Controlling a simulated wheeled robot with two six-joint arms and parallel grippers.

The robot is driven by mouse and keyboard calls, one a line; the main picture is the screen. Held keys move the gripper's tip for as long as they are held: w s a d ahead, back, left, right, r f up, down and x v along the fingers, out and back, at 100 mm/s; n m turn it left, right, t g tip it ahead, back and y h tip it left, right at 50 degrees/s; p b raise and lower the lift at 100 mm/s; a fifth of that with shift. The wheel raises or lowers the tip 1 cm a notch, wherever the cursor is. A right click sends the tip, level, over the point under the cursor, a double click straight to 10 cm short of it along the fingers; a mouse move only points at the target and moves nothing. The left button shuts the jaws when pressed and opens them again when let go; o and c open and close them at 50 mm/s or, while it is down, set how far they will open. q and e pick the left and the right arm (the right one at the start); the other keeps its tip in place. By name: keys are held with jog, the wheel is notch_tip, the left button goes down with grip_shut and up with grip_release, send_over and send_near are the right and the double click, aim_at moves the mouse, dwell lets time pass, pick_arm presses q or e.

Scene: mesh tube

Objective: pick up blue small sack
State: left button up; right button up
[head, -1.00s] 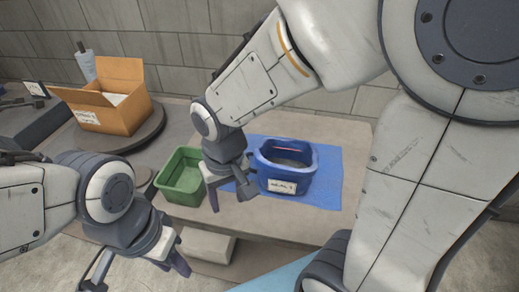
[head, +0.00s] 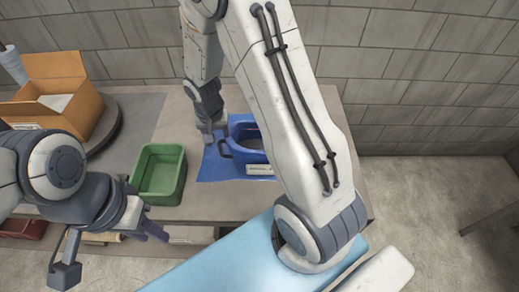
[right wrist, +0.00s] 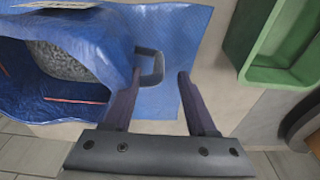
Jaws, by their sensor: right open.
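The blue small sack (head: 240,155) is an open-topped blue bag with a white label on its front, on a blue mat (head: 212,171). My right gripper (head: 214,138) is at its left side, pointing down. My left gripper (head: 108,250) is open and empty at the lower left, away from the sack. My right arm partly hides the sack's right side.
A green bin (head: 160,172) stands left of the mat; it also shows in the right wrist view (right wrist: 262,60). An open cardboard box (head: 65,97) sits on a round dark stand at the left. A light blue surface (head: 235,262) lies in front.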

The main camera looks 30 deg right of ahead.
notch_tip(320, 180, down, 4)
jog(key=shift+d+r, duration=0.15)
jog(key=shift+r, duration=0.05)
grip_shut()
jog(key=shift+w+r, duration=0.1)
dwell(1.3)
